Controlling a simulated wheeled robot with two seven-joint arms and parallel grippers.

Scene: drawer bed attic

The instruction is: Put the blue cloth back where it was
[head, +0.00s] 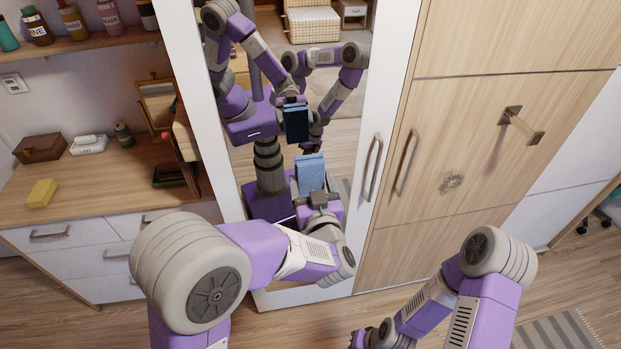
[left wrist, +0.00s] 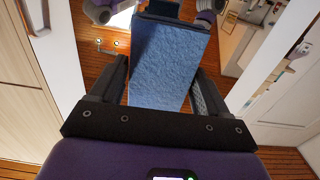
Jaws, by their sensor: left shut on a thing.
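The blue cloth (head: 310,175) is a folded, flat rectangle held upright in front of the tall mirror. My left gripper (head: 318,200) is shut on its lower part. In the left wrist view the cloth (left wrist: 172,65) stands between the two dark fingers of my left gripper (left wrist: 165,92). Its reflection shows in the mirror above it. My right arm comes in at the lower right, and its gripper end (head: 372,338) is low at the bottom edge, too small and cut off to read.
The tall mirror (head: 340,195) has a white frame. At left, a dresser (head: 95,195) bears a yellow block (head: 41,193) and a brown box (head: 40,148). A bottle shelf (head: 85,40) hangs above.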

